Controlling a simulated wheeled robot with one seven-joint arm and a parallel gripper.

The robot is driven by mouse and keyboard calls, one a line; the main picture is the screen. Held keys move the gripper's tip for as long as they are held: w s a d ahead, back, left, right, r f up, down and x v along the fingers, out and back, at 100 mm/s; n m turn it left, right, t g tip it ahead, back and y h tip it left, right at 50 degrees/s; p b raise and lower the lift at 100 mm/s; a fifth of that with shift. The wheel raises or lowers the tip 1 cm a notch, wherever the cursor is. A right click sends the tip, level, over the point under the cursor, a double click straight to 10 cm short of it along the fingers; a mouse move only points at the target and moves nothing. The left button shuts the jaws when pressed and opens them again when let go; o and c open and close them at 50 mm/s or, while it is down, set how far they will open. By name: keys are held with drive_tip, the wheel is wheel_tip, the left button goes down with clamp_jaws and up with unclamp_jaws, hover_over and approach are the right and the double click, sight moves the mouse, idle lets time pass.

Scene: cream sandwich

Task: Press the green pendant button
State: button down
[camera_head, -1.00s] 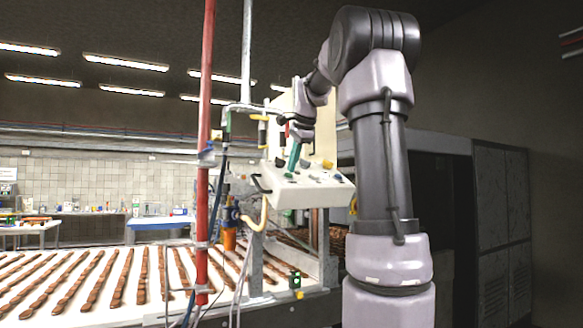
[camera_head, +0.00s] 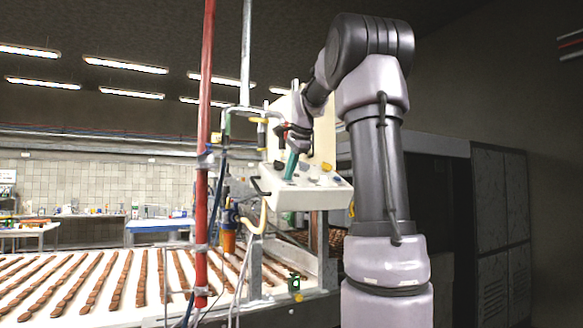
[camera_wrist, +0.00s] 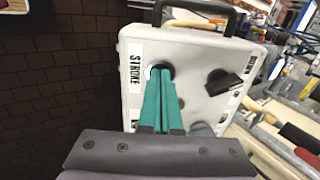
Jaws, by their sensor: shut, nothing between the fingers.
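A white control box (camera_head: 302,199) with several knobs and buttons on its sloped top stands at mid-height in the head view. It fills the middle of the wrist view (camera_wrist: 135,107), with a "STROKE" label. My gripper (camera_wrist: 160,70) is shut and empty, its teal fingers together. Their tips are over a dark round control with a pale edge beside that label and hide most of it. I cannot tell whether they touch it. In the head view my gripper (camera_head: 289,178) points down at the box's left part. No green button face is clearly visible; it may be hidden by the fingertips.
A black knob (camera_wrist: 222,82) is right of the fingers and a black handle (camera_wrist: 185,8) is at the box's far edge. A red pole (camera_head: 203,150) stands left of the box. A conveyor (camera_head: 100,285) with rows of brown bars runs below.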

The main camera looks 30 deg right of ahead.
drive_tip(key=v, duration=1.4)
idle(1.9)
drive_tip(key=s+a+f+n, duration=0.4)
drive_tip(key=s+a+f, duration=0.1)
drive_tip(key=f, duration=0.4)
drive_tip(key=s+a+f+n+y, duration=0.1)
drive_tip(key=s+a+f+n, duration=0.4)
drive_tip(key=s+f, duration=0.3)
drive_tip(key=s+a+f+n, duration=0.4)
drive_tip(key=s+a+f, duration=0.2)
drive_tip(key=f, duration=0.4)
drive_tip(key=shift+s+a+f+t+y, duration=0.2)
drive_tip(key=shift+s+f+t+y, duration=0.15)
drive_tip(key=shift+s, duration=0.3)
drive_tip(key=shift+r, duration=0.15)
drive_tip(key=w+d+r+m, duration=0.4)
drive_tip(key=w+d+r, duration=0.1)
drive_tip(key=r, duration=0.4)
drive_tip(key=w+d+r+m+h, duration=0.1)
drive_tip(key=w+d+r+m, duration=0.4)
drive_tip(key=w+r, duration=0.3)
drive_tip(key=w+d+r+m+h, duration=0.1)
drive_tip(key=w+d+r+m, duration=0.3)
drive_tip(key=r, duration=0.7)
drive_tip(key=w+d+g, duration=0.1)
drive_tip(key=w, duration=0.1)
drive_tip(key=shift+w+d+r+m, duration=0.25)
drive_tip(key=shift+w+d+m, duration=0.1)
drive_tip(key=shift+m, duration=0.05)
